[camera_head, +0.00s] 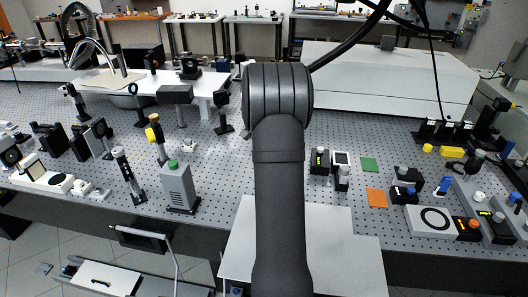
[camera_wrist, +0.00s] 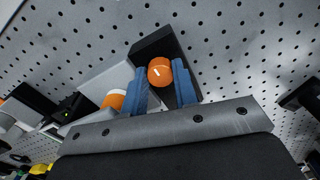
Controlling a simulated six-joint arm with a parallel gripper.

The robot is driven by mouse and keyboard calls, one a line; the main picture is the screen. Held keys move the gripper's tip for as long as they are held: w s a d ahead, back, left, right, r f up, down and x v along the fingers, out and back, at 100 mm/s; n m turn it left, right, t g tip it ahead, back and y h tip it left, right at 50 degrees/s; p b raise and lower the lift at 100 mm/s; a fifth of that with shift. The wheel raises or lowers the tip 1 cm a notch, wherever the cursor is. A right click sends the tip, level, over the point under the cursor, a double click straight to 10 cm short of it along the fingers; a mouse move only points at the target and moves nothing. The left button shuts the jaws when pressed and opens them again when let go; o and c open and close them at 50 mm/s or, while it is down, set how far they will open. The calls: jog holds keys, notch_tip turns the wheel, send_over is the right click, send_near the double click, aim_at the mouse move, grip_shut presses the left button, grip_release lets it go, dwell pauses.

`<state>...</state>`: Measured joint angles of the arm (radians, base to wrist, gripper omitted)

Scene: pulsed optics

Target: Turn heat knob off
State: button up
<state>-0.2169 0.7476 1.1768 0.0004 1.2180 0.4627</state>
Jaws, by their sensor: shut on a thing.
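An orange knob (camera_wrist: 160,73) with a short white mark on its top sits on a black block (camera_wrist: 151,46) in the wrist view. My gripper (camera_wrist: 161,77) has its two blue fingers on either side of this knob and is shut on it. The white mark is tilted a little from the picture's upright. In the head view my arm fills the middle and hides the gripper and the knob it holds.
A second orange knob (camera_wrist: 115,100) with a white part lies left of my fingers. A dark block (camera_wrist: 68,108) stands farther left and a dark part (camera_wrist: 301,94) at the right. The perforated table (camera_wrist: 240,45) is bare beyond the knob.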

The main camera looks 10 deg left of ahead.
jog(key=o, duration=0.7)
notch_tip(320, 180, up, 18)
jog(key=shift+f, duration=0.25)
notch_tip(320, 180, down, 18)
jog(key=shift+r, duration=0.2)
dwell(0.5)
